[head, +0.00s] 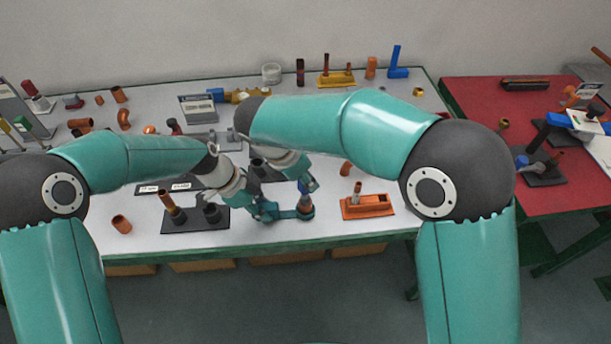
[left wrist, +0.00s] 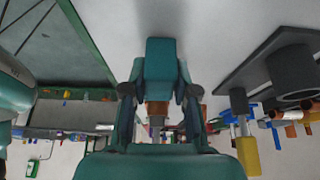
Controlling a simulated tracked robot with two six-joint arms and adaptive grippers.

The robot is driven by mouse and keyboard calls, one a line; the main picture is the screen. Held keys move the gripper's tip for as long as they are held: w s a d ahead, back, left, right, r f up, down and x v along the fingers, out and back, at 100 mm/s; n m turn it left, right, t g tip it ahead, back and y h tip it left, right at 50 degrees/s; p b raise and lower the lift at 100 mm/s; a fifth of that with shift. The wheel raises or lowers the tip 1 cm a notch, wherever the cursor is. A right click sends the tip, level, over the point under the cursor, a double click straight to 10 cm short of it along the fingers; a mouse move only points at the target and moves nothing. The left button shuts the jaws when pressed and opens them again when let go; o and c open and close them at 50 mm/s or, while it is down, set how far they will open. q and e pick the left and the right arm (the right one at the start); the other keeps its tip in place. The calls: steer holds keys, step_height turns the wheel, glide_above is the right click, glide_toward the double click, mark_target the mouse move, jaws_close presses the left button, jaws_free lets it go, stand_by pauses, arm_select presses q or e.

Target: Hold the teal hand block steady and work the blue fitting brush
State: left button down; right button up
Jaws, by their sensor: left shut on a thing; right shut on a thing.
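The teal hand block (head: 288,214) is low over or on the white table near its front edge. My left gripper (head: 266,211) is shut on the block; the left wrist view shows the block (left wrist: 160,62) between the two fingers (left wrist: 160,92). A copper-coloured fitting (left wrist: 157,108) shows at the block in that view. My right gripper (head: 303,183) is just above the block's right end, shut on the blue fitting brush (head: 312,187). Little of the brush shows, and its lower end meets or overlaps the block's end; I cannot tell how deep it sits.
A dark stand (head: 194,221) with upright posts is left of the block. An orange tray (head: 368,207) with a small upright part is to the right. A loose copper pipe piece (head: 121,224) lies front left. A red table (head: 475,130) adjoins on the right. My arms cover the table's middle.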

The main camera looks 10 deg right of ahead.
steer(key=shift+r, duration=0.1)
stand_by(0.3)
steer(key=shift+r, duration=2.45)
arm_select(q)
steer(key=c, duration=0.8)
jaws_free()
steer(key=v, duration=1.1)
steer(key=shift+a+r, duration=0.2)
steer(key=shift+r, duration=0.15)
